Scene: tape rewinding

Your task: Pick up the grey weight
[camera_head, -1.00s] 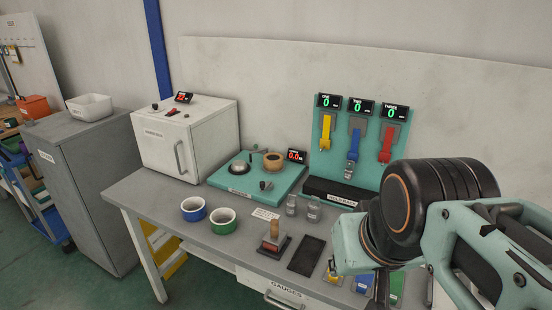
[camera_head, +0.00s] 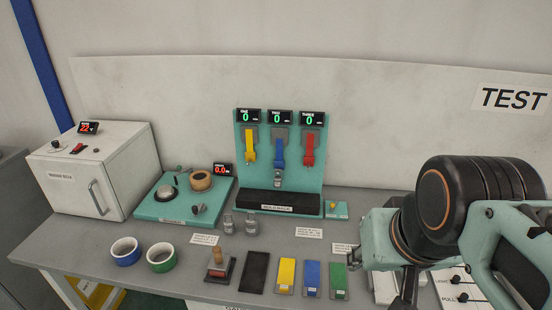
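Two small grey weights stand side by side on the bench, a left one (camera_head: 228,224) and a right one (camera_head: 251,224), in front of the teal test stand (camera_head: 240,165). Another small grey piece (camera_head: 278,181) hangs below the blue strip (camera_head: 280,155) on that stand. My arm comes in from the right of the head view, well to the right of the weights. A dark part at the arm's lower end, probably my gripper (camera_head: 404,291), shows near the bottom edge. Its fingers are not clear enough to tell open from shut.
A white oven-like box (camera_head: 80,185) and a teal rewinding unit (camera_head: 165,208) stand at left.

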